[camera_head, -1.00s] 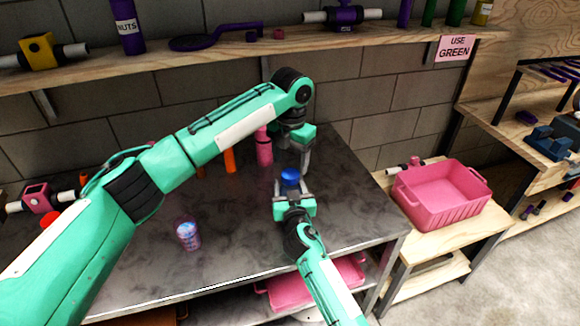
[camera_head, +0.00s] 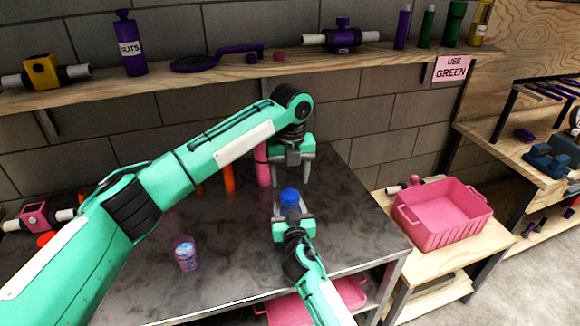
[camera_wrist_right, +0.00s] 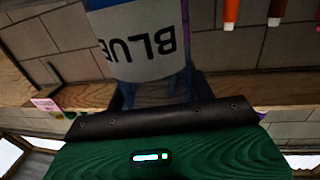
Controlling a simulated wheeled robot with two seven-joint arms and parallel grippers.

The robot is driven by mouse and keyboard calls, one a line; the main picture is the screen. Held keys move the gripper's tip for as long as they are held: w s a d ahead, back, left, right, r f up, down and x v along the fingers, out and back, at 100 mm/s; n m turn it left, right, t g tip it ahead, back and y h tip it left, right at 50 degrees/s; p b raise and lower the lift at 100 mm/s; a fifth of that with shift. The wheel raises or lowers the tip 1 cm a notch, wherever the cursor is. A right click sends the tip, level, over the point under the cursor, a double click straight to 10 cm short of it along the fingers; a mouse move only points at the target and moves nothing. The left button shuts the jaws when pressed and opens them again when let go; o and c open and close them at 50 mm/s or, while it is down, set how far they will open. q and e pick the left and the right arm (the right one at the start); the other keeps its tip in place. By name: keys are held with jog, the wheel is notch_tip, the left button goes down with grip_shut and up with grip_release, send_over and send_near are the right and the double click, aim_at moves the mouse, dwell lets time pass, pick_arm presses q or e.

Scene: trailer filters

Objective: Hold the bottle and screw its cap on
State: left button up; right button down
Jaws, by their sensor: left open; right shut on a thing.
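The bottle (camera_wrist_right: 145,45) fills the top of the right wrist view, with a pale label reading "BLUE" upside down. In the head view its blue cap (camera_head: 290,196) sits at the bottle's top; I cannot tell how tightly it is seated. My right gripper (camera_head: 291,213) is shut on the bottle below the cap and hides much of its body. My left gripper (camera_head: 292,180) is open and empty, fingers pointing down, just above and behind the cap in the picture.
The dark table (camera_head: 235,240) has clear room around the bottle. A pink bottle (camera_head: 262,165) and an orange one (camera_head: 228,179) stand behind. A small cup (camera_head: 186,254) stands front left. A pink crate (camera_head: 440,215) is on the right bench. A shelf (camera_head: 215,80) runs above.

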pick_arm(q)
jog(key=n, duration=0.4)
jog(key=shift+r+n, duration=0.15)
jog(key=shift+n, duration=0.25)
jog(key=n, duration=0.4)
jog(key=shift+r+n, duration=0.15)
jog(key=shift+n, duration=0.15)
jog(key=n, duration=0.4)
jog(key=shift+r+n, duration=0.15)
jog(key=shift+n, duration=0.15)
jog(key=n, duration=0.4)
jog(key=shift+r+n, duration=0.15)
jog(key=shift+n, duration=0.15)
jog(key=n, duration=0.4)
jog(key=shift+r+n, duration=0.15)
jog(key=shift+n, duration=0.15)
jog(key=n, duration=0.4)
jog(key=shift+r+n, duration=0.15)
jog(key=shift+n, duration=0.15)
jog(key=n, duration=0.4)
jog(key=shift+r+n, duration=0.15)
jog(key=shift+n, duration=0.15)
jog(key=n, duration=0.5)
jog(key=shift+r, duration=0.15)
